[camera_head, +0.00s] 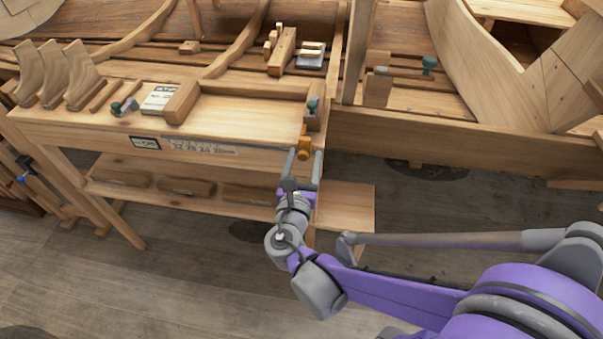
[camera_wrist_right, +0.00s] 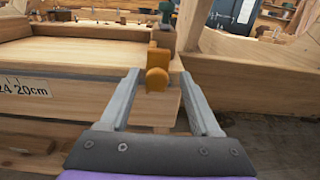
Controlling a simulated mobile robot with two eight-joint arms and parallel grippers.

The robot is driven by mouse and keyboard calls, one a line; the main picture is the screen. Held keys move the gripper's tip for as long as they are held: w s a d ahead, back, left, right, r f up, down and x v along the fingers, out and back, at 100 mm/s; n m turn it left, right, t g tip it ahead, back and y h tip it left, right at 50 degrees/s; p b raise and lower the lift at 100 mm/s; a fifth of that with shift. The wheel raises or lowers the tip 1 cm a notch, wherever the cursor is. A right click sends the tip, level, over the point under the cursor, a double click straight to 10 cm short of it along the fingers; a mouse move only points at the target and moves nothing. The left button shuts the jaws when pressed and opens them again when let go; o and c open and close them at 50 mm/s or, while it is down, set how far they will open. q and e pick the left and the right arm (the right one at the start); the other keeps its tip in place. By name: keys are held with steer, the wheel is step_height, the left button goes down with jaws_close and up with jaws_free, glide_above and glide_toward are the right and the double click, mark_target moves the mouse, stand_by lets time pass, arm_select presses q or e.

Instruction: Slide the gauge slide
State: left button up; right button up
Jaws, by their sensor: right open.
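The gauge slide appears to be the orange piece (camera_head: 304,146) at the right end of the bench's front edge. In the right wrist view it is an orange block with a rounded knob (camera_wrist_right: 157,76) facing me. A ruler scale (camera_head: 200,147) runs along the bench front to its left; part of it, marked "20cm", shows in the wrist view (camera_wrist_right: 24,88). My right gripper (camera_head: 304,154) is open, with one finger on each side of the orange knob. Gaps show between the knob and both fingers (camera_wrist_right: 160,76). My left gripper is not in view.
A green-topped clamp (camera_head: 313,105) stands just behind the orange piece. A long hull plank (camera_head: 430,137) extends right.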

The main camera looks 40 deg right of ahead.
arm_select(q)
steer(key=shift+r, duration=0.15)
arm_select(e)
steer(key=v, duration=0.9)
steer(key=shift+s+a, duration=0.3)
step_height(320, 180, down, 9)
steer(key=s+a+m+g+y+p, duration=0.1)
steer(key=s+m+g+y+p, duration=0.35)
steer(key=m, duration=0.95)
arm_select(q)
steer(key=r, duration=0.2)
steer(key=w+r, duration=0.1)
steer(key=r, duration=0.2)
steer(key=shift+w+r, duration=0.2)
arm_select(e)
steer(key=w+a+r+m+g+y, duration=0.1)
steer(key=a+r+m+y, duration=0.1)
steer(key=a+m+y, duration=0.7)
steer(key=shift+w+m, duration=0.25)
steer(key=shift+m, duration=0.75)
steer(key=shift+a+r+m+y, duration=0.1)
steer(key=shift+a+m+y, duration=0.2)
steer(key=shift+a+y, duration=0.1)
